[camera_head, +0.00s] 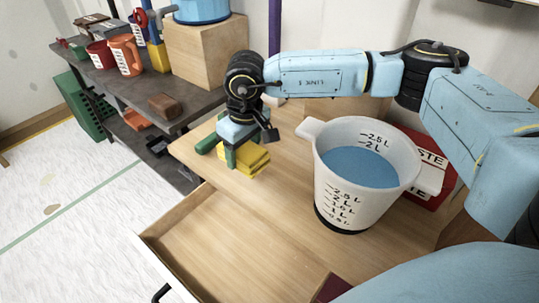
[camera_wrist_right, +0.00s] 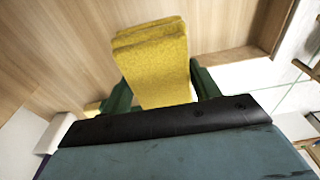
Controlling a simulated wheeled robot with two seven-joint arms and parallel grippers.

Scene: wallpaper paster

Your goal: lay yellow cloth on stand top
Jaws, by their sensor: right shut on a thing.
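My right gripper (camera_head: 238,152) reaches in from the right and is shut on the folded yellow cloth (camera_head: 252,160). The cloth is a thick, layered pad between the green fingers; it also shows in the right wrist view (camera_wrist_right: 153,65). The gripper points down at the light wooden stand top (camera_head: 287,167), near its left edge. The cloth is at or just above the wood; I cannot tell if it touches. My left gripper is not in view.
A white measuring jug (camera_head: 335,190) with blue liquid stands right of the cloth. A red-and-white box (camera_head: 431,185) is behind it. A dark shelf (camera_head: 125,85) holds mugs, a brown block (camera_head: 166,105) and a wooden box (camera_head: 205,52).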

